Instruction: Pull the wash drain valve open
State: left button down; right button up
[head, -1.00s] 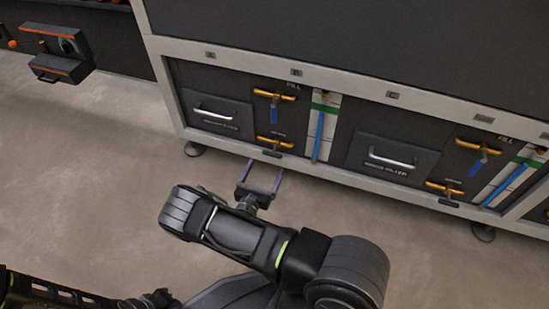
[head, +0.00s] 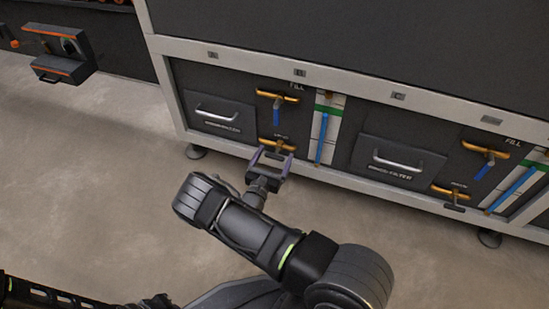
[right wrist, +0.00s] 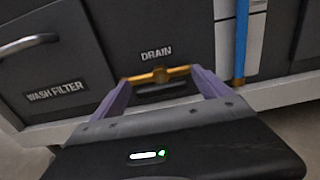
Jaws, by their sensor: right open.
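The wash drain valve (head: 277,144) is a yellow-brass pipe piece with a dark handle, low on the dark washer panel. In the right wrist view the valve (right wrist: 160,75) sits under the word DRAIN, beside the WASH FILTER drawer. My right gripper (head: 272,158) is open, its two purple fingers pointing at the panel. In the right wrist view the fingers (right wrist: 160,80) lie on either side of the valve, one near each end of the brass bar. I cannot tell whether they touch it. My left gripper is not in view.
The wash filter drawer (head: 219,115) has a silver handle, left of the valve. A fill valve (head: 277,97) with a blue lever is above. A blue level tube (head: 323,138) stands to the right. A second drain valve (head: 449,192) is farther right. The floor in front is clear.

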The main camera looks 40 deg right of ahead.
jog(key=shift+w+d, duration=0.1)
jog(key=shift+d, duration=0.05)
jog(key=shift+c, duration=0.4)
grip_shut()
dwell(0.5)
